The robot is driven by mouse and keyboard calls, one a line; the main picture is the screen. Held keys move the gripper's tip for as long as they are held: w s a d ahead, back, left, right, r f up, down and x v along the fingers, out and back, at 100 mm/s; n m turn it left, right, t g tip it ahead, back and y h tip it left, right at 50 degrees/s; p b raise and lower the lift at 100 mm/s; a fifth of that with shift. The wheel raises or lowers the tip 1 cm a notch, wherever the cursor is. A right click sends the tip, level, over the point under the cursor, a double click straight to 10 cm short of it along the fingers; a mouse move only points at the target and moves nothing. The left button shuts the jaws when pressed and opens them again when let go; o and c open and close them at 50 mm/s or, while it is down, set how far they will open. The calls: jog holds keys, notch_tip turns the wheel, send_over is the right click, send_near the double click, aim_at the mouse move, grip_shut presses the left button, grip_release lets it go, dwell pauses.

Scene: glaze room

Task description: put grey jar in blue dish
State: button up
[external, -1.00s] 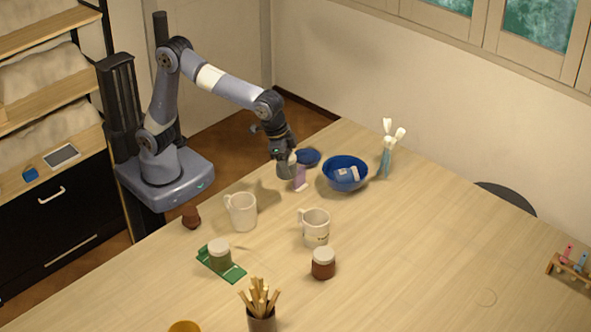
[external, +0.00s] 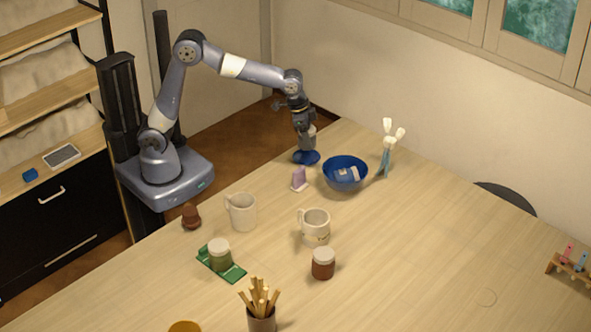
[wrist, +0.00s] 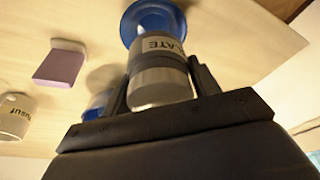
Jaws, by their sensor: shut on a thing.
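My gripper (external: 306,128) is shut on the grey jar (external: 308,143) and holds it upright over the small blue dish (external: 306,158) near the table's far left edge. In the wrist view, the grey jar (wrist: 160,80) sits between my two fingers, with part of a dark-lettered label showing. The blue dish (wrist: 130,28) shows just beyond the jar's far end, partly hidden by it. I cannot tell whether the jar touches the dish.
A larger blue bowl (external: 345,184) holding a blue and white item stands to the right of the dish. A purple block (external: 299,179) is nearer the camera. White brushes or tools (external: 387,150) stand behind the bowl. Mugs (external: 241,212) and jars (external: 323,264) stand farther forward.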

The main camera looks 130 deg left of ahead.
notch_tip(320, 180, down, 4)
jog(key=shift+f, duration=0.25)
jog(key=shift+f+b, duration=0.35)
jog(key=shift+f, duration=0.25)
jog(key=o, duration=0.9)
jog(key=shift+s+d, duration=0.1)
jog(key=shift+o, duration=1)
jog(key=shift+r+p, duration=0.4)
jog(key=v, duration=1.2)
jog(key=shift+r, duration=0.2)
